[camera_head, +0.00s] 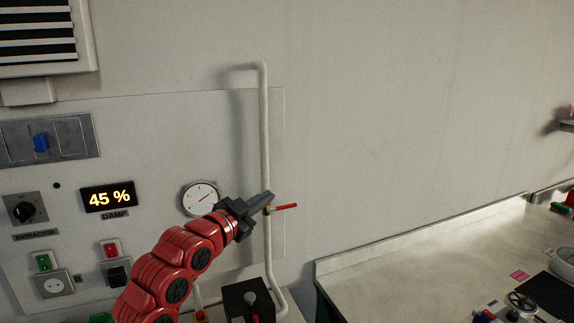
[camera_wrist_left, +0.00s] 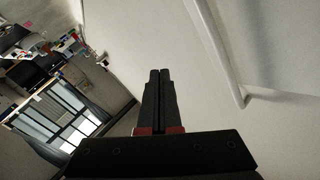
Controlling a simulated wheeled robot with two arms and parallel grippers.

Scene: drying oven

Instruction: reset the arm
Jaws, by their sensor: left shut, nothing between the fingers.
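My left arm is red and comes up from the bottom left in the head view. Its dark left gripper (camera_head: 268,196) is shut and empty, in front of the wall panel by the white vertical pipe (camera_head: 265,130). It also shows shut in the left wrist view (camera_wrist_left: 160,75), with the two fingers together. A red valve lever (camera_head: 287,206) on the pipe sticks out to the right, just below the fingertips. I cannot tell whether the gripper touches the lever. My right gripper is not in view.
An extractor knob (camera_head: 23,211) is at the left. A black box (camera_head: 243,297) stands below the gripper. A worktop (camera_head: 430,262) extends to the right.

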